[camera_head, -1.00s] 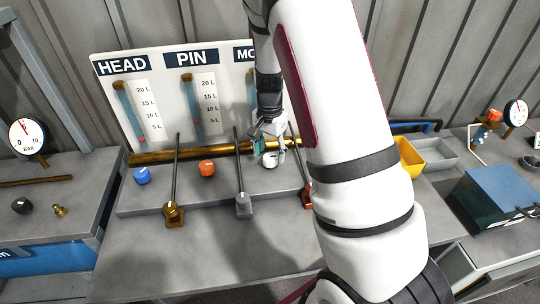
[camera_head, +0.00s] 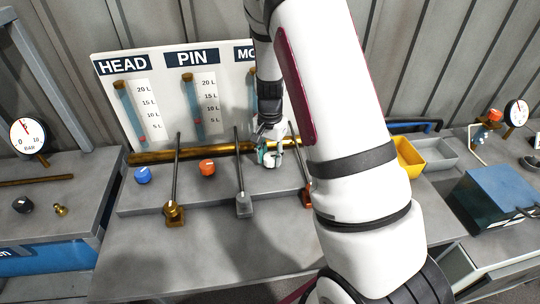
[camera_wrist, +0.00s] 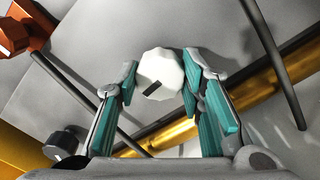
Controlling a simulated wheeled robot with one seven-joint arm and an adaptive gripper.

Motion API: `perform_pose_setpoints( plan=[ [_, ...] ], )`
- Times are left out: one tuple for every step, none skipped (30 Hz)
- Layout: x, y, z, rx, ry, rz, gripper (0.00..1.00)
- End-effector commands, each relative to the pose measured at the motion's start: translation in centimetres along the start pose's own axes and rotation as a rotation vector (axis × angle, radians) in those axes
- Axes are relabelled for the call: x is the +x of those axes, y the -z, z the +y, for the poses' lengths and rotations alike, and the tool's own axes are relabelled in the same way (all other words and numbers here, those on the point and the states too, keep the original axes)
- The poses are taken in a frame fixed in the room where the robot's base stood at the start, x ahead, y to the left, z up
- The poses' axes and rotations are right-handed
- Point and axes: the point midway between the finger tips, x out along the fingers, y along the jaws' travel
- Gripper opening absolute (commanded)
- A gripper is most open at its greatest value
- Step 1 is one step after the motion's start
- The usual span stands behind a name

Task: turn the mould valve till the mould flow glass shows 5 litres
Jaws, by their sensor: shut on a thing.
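The white mould valve knob (camera_head: 269,161) is on the grey bench below the panel's partly covered "MO" label (camera_head: 243,54). In the wrist view the white knob (camera_wrist: 160,73) is faceted, with a dark slanted mark on its face. My gripper (camera_head: 270,155) is down at the knob. In the wrist view its teal-padded fingers (camera_wrist: 161,78) are on either side of the knob, shut on it. The mould flow glass is hidden behind my arm, so its reading cannot be seen.
Blue (camera_head: 142,175) and orange (camera_head: 207,168) knobs stand to the left, under the HEAD and PIN glasses (camera_head: 192,104). Thin upright rods (camera_head: 240,175) rise near the knobs. A brass pipe (camera_head: 185,154) runs behind. A yellow bin (camera_head: 408,158) is at right.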

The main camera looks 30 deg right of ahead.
Motion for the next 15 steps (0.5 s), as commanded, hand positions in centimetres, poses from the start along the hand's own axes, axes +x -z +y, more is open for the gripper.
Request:
perform_pose_setpoints(
  plan=[
    [0.03, 0.02, 0.03, -0.05, 0.0, -0.001, 0.07],
    [0.03, 0.03, 0.05, -0.085, 0.0, -0.001, 0.07],
    [0.04, 0.03, 0.06, -0.132, 0.0, -0.002, 0.07],
    [0.03, 0.03, 0.08, -0.167, 0.0, -0.002, 0.07],
    [0.03, 0.02, 0.08, -0.199, 0.0, -0.002, 0.07],
    [0.02, 0.01, 0.08, -0.238, 0.0, -0.002, 0.07],
    [0.02, 0.01, 0.09, -0.262, 0.0, -0.002, 0.07],
    [0.01, 0.02, 0.1, -0.283, 0.0, -0.002, 0.07],
    [0.0, 0.01, 0.1, -0.305, 0.0, -0.002, 0.07],
    [0.0, 0.0, 0.1, -0.317, 0.0, -0.001, 0.07],
    [0.0, -0.01, 0.09, -0.326, -0.001, -0.001, 0.07],
    [0.0, -0.02, 0.08, -0.332, -0.001, -0.001, 0.07],
    [-0.01, -0.02, 0.08, -0.334, -0.001, -0.001, 0.07],
    [-0.01, -0.03, 0.08, -0.335, -0.001, -0.001, 0.07],
    [-0.01, -0.03, 0.08, -0.334, -0.001, -0.001, 0.07]
  ],
)
